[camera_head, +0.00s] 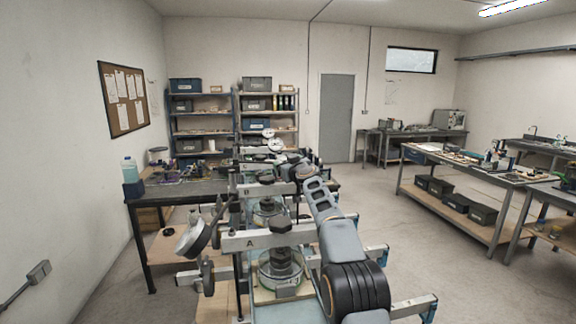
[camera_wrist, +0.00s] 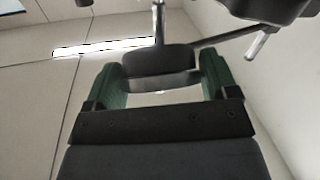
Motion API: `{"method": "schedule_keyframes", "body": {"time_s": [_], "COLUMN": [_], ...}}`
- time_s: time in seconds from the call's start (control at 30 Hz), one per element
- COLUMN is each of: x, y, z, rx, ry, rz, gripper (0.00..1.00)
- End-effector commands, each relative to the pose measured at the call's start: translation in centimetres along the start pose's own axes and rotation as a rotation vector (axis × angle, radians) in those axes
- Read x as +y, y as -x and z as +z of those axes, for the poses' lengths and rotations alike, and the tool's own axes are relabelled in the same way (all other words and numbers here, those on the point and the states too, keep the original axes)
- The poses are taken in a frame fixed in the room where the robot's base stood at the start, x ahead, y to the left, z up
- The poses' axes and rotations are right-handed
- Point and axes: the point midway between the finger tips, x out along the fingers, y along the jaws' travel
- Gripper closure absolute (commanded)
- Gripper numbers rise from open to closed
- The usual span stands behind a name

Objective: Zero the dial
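Two small white round dials (camera_head: 274,144) show at the far frames, above my arm's end in the head view; their readings are too small to make out. A larger grey disc (camera_head: 194,238) with a dark rim tilts at the left of the near lever frame, marked A (camera_head: 250,243); its face is not readable. My gripper (camera_wrist: 160,64) has two green fingers apart, with a dark block (camera_wrist: 160,60) between or just beyond them. Contact with the block cannot be told. In the head view my arm reaches forward over the frames, and its fingers are not clear.
Another lever frame, marked B (camera_head: 247,191), stands behind A. A bench (camera_head: 175,190) with tools and a bottle is on the left. Shelves (camera_head: 202,125) stand at the back. A long workbench (camera_head: 470,170) is on the right, with open floor before it.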

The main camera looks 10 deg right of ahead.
Motion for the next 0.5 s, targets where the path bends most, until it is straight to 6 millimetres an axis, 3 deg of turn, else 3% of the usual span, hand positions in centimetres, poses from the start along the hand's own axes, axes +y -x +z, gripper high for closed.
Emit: {"method": "schedule_keyframes", "body": {"time_s": [0.3,0.5], "x": [0.01,-0.11], "y": [0.01,-0.03], "z": [-0.01,0.03], "rx": [0.000,-0.004], "ry": [0.000,-0.060], "rz": [0.000,0.061], "gripper": [0.50,0.50]}}
